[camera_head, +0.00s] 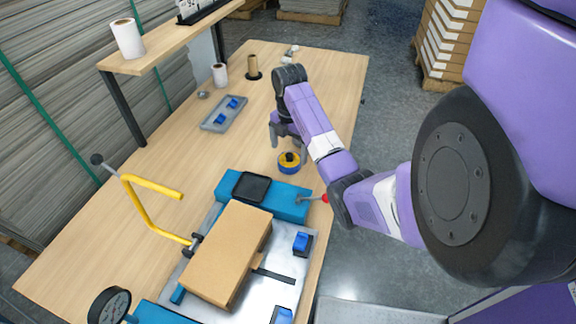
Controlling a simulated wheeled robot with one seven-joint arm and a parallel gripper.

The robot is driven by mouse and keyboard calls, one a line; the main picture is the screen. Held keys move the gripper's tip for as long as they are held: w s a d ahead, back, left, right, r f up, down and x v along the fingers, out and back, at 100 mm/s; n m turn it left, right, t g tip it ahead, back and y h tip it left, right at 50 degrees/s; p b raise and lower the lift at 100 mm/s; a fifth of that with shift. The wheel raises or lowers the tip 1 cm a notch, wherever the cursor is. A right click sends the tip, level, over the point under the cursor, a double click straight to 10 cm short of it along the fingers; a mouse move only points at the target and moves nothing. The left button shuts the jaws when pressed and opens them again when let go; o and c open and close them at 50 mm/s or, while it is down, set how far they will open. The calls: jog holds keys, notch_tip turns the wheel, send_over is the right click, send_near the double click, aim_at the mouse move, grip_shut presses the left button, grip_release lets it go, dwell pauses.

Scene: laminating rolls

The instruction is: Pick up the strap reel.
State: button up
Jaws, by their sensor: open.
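A small round reel (289,166), yellow on top with a dark hub and a blue lower part, lies on the wooden table near its right edge. It is the thing that looks most like the strap reel. My gripper (288,142) points down just behind and above it in the picture, with its two fingers spread apart and nothing seen between them. I cannot tell whether a finger touches the reel.
A teal press (213,190) with a cardboard box (230,252) and a yellow handle (134,208) fills the near table (160,165). A grey tray (209,126) with blue parts, a brown roll (252,64) and a white roll (220,75) stand farther back. A shelf (150,58) overhangs the left.

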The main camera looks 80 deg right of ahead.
aim_at(289, 155)
jog(key=shift+d+f+p, duration=0.2)
jog(key=shift+f+p, duration=0.2)
jog(key=shift+f, duration=1.9)
jog(key=c, duration=1.6)
jog(key=shift+c, duration=0.5)
jog(key=shift+r, duration=0.15)
